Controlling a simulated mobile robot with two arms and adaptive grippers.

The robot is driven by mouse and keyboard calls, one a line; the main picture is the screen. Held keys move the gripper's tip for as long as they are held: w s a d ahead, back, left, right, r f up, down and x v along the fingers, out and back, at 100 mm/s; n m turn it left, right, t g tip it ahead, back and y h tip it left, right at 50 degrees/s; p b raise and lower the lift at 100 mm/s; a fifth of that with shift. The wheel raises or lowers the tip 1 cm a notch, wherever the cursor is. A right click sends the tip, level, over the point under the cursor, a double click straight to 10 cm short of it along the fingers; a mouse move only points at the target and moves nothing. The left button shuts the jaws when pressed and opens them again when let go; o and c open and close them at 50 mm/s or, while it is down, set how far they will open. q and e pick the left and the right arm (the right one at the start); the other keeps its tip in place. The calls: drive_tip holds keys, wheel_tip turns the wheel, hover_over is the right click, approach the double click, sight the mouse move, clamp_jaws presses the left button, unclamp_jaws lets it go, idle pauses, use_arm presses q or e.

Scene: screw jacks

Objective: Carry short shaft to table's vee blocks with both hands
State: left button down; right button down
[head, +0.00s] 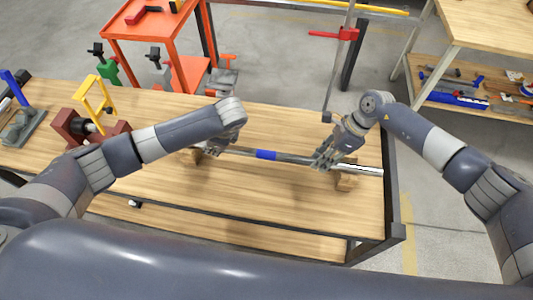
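The short shaft (267,155), a grey metal bar with a blue band near its middle and a bright right end, lies across the wooden table (240,215) in the head view. My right gripper (323,161) is at the shaft, right of the blue band, fingers pointing down. My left gripper (208,149) is at the shaft's left end, partly hidden by its wrist. Whether either grips is unclear.
A dark red clamp-like fixture (78,127) and a yellow frame (95,95) stand at the table's left. An orange cart (150,28) is behind. A stand with a red clamp (347,34) rises behind the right arm. The table's front middle is clear.

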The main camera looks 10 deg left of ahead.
use_arm(q)
drive_tip(key=shift+w+r, duration=0.15)
drive_tip(key=shift+r, duration=0.05)
use_arm(e)
drive_tip(key=shift+w+a+r, duration=0.1)
drive_tip(key=shift+w+r, duration=0.1)
drive_tip(key=shift+r, duration=0.05)
